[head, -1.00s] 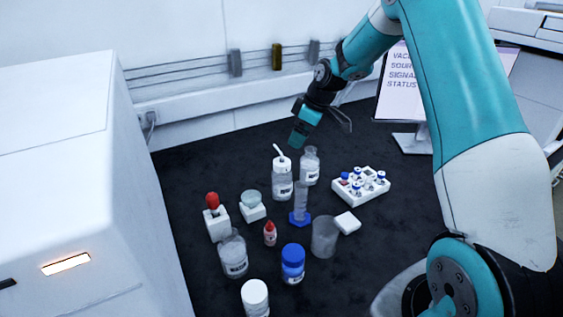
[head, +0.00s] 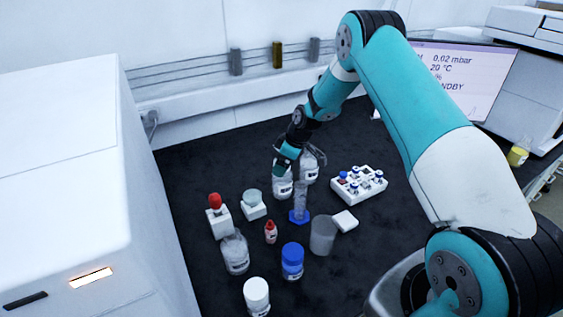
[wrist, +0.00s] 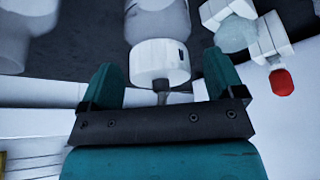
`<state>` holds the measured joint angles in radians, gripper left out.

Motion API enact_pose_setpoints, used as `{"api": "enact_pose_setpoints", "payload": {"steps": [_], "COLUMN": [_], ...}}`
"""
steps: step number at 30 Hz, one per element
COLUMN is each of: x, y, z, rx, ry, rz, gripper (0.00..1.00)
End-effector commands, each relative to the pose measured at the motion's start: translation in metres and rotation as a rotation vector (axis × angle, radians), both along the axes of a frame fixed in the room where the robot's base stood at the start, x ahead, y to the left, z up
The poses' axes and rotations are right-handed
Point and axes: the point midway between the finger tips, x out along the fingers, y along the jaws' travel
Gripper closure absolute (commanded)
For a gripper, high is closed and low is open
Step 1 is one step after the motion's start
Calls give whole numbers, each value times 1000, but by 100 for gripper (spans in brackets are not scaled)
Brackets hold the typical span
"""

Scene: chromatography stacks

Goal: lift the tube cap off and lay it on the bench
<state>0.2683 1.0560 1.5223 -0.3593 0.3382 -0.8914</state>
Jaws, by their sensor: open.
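The tube cap (wrist: 160,62) is white, with a short thin tube standing from its top. It sits on a clear bottle (wrist: 157,18), which also shows in the head view (head: 282,188). In the head view my gripper hides the cap. My gripper (wrist: 162,72) is open, with its teal fingertips one on each side of the cap and a gap showing on both sides. The tube points in between the fingers towards the palm. In the head view my gripper (head: 285,160) is right over the bottle top.
A second clear bottle (head: 310,170) stands close to the right. A blue-based cylinder (head: 300,205) is just in front. A white vial rack (head: 345,192), a clear beaker (head: 323,236) and a red-bulb holder (head: 219,221) stand around. The dark bench (head: 385,225) is bare at right.

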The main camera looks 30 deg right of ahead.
Motion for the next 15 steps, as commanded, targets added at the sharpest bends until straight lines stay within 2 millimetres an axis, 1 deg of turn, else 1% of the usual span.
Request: {"api": "enact_pose_setpoints", "payload": {"steps": [3, 4, 5, 6, 8, 9, 11, 15], "x": [0, 0, 0, 0, 0, 0, 0, 0], "y": [0, 0, 0, 0, 0, 0, 0, 0], "z": [0, 0, 0, 0, 0, 0, 0, 0], "rx": [0, 0, 0, 0, 0, 0, 0, 0], "ry": [0, 0, 0, 0, 0, 0, 0, 0], "rz": [0, 0, 0, 0, 0, 0, 0, 0], "gripper": [12, 15, 22, 31, 44, 54, 67, 67]}}
